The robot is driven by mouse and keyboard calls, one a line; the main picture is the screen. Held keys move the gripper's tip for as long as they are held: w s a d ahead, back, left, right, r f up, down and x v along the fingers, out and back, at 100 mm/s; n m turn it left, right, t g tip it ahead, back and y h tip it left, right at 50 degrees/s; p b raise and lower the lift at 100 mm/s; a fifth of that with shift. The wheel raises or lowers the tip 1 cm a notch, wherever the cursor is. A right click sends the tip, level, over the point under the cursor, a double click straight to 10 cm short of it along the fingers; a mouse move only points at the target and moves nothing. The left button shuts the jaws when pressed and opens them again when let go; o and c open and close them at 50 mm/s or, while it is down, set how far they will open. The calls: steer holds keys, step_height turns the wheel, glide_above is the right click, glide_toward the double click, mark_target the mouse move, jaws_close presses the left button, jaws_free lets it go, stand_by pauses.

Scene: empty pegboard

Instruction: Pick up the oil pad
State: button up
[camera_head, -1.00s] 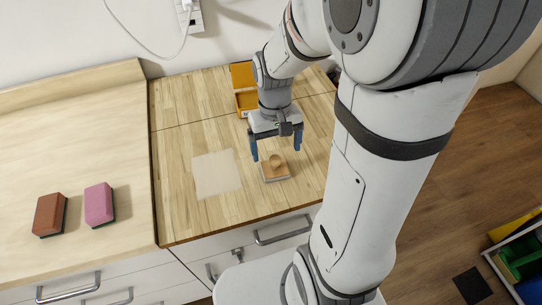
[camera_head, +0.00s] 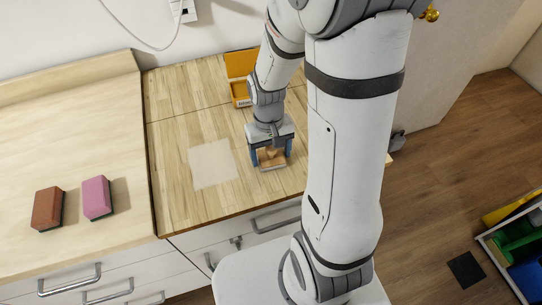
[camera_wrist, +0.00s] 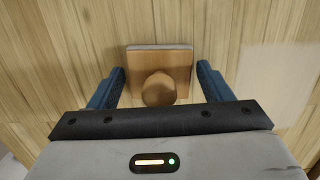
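The oil pad is a small square wooden block with a round knob on top and a pale layer along one edge. It lies on the wooden worktop under my gripper (camera_head: 271,160), and the pad (camera_head: 272,165) is partly hidden by the fingers in the head view. In the wrist view the pad (camera_wrist: 174,62) lies between and just beyond the two blue fingers, its round knob (camera_wrist: 158,90) centred between them. My gripper (camera_wrist: 160,88) is open, with a gap on both sides of the knob.
A pale square sheet (camera_head: 213,164) lies flat left of the pad. An open orange box (camera_head: 241,88) stands at the back. A brown block (camera_head: 47,208) and a pink block (camera_head: 97,197) sit on the left counter. The worktop's front edge is close.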

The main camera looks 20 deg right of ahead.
mark_target(271, 147)
steer(key=c, duration=0.7)
steer(key=shift+o, duration=0.2)
step_height(271, 147, up, 10)
steer(key=shift+r, duration=0.1)
steer(key=o, duration=0.5)
steer(key=shift+c, duration=0.2)
steer(key=c, duration=0.3)
